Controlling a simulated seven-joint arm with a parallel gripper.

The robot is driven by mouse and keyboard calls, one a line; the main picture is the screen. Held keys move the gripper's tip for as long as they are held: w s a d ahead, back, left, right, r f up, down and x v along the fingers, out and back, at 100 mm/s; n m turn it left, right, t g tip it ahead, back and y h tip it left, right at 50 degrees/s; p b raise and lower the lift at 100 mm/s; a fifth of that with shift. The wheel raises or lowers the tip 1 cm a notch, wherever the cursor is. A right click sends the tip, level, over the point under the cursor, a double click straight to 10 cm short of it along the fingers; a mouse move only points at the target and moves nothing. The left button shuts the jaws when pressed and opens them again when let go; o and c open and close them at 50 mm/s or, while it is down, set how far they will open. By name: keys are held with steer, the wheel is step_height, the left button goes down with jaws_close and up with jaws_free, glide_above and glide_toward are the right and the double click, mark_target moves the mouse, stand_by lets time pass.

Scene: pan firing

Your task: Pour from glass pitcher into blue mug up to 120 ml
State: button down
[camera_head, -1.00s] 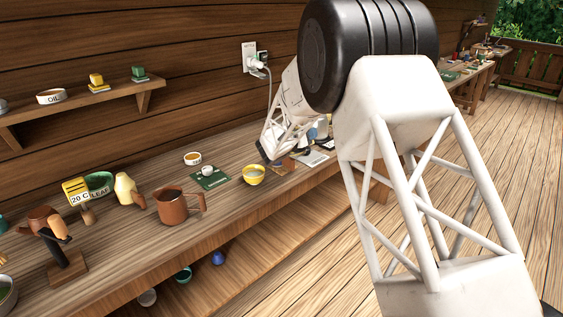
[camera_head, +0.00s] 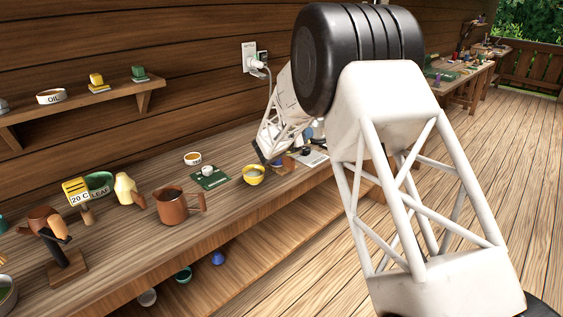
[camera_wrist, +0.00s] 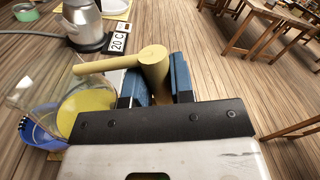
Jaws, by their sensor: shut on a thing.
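In the wrist view, my gripper (camera_wrist: 155,78) is shut with its blue pads around the tan handle (camera_wrist: 153,60) of the glass pitcher. The clear body of the glass pitcher (camera_wrist: 38,82) is at the left, with yellow liquid (camera_wrist: 88,103) in its lower part. The blue mug (camera_wrist: 42,122) is at the left edge, partly behind the pitcher glass. I cannot tell the pitcher's exact tilt or whether liquid is flowing into the mug. In the head view my arm hides most of this spot.
In the head view, a yellow bowl (camera_head: 254,175), a green mat (camera_head: 209,178) and a brown jug (camera_head: 172,207) are on the bench. The wall runs behind the bench.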

steer(key=shift+w+a, duration=0.25)
steer(key=shift+w+a+r+n, duration=0.2)
steer(key=shift+r+n, duration=0.4)
steer(key=shift+r, duration=0.2)
steer(key=shift+w+a+r+n, duration=0.15)
steer(key=shift+r+n, duration=0.45)
steer(key=shift+r, duration=0.15)
stand_by(1.0)
steer(key=shift+w+a, duration=0.1)
steer(key=shift+w+a+r+n, duration=0.15)
steer(key=shift+w+r+n, duration=0.05)
steer(key=shift+n, duration=0.4)
steer(key=shift+w+a+r+n, duration=0.15)
steer(key=shift+n, duration=0.25)
steer(key=shift+w+a+r+n, duration=0.2)
steer(key=shift+w+a+n, duration=0.6)
steer(key=shift+n, duration=0.5)
stand_by(2.8)
